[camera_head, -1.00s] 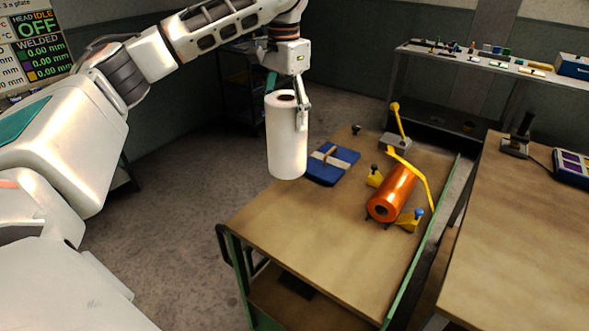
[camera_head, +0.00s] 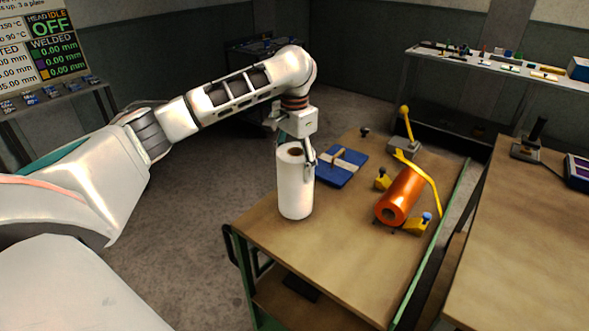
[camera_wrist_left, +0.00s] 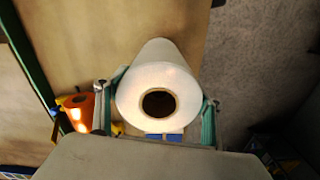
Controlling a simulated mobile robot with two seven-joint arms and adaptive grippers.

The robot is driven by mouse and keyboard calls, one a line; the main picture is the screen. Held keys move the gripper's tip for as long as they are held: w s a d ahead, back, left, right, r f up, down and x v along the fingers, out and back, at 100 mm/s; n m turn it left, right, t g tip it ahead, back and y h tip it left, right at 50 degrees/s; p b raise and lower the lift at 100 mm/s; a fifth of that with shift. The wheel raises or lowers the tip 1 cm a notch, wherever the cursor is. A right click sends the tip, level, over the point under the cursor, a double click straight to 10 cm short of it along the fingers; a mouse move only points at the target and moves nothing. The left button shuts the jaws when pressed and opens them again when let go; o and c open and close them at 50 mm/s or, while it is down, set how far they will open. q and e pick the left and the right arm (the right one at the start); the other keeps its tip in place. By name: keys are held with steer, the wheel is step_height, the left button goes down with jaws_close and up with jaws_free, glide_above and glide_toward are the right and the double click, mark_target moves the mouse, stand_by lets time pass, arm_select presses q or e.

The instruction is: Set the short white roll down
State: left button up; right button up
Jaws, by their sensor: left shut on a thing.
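The short white roll (camera_head: 294,188) is upright near the left edge of the wooden cart top (camera_head: 305,255). Its lower end is at or just above the wood; I cannot tell if it touches. My left gripper (camera_head: 297,150) comes from above and is shut on the roll's upper part, one finger on each side. In the left wrist view, the white roll (camera_wrist_left: 158,88) shows end-on with its dark core hole, between the two fingers of the gripper (camera_wrist_left: 156,112). My right gripper is not in view.
An orange roll (camera_head: 401,194) lies in a stand with yellow brackets and a yellow strap, right of the white roll. A blue pad (camera_head: 341,168) lies behind. A second bench (camera_head: 520,240) stands at right. The cart's front is clear.

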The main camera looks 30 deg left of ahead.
arm_select(q)
steer(key=shift+f, duration=0.7)
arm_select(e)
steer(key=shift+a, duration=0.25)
arm_select(q)
steer(key=o, duration=2.1)
steer(key=shift+f, duration=0.15)
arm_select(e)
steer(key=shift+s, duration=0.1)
arm_select(q)
steer(key=shift+r, duration=0.35)
step_height(320, 180, up, 10)
steer(key=shift+r, duration=0.75)
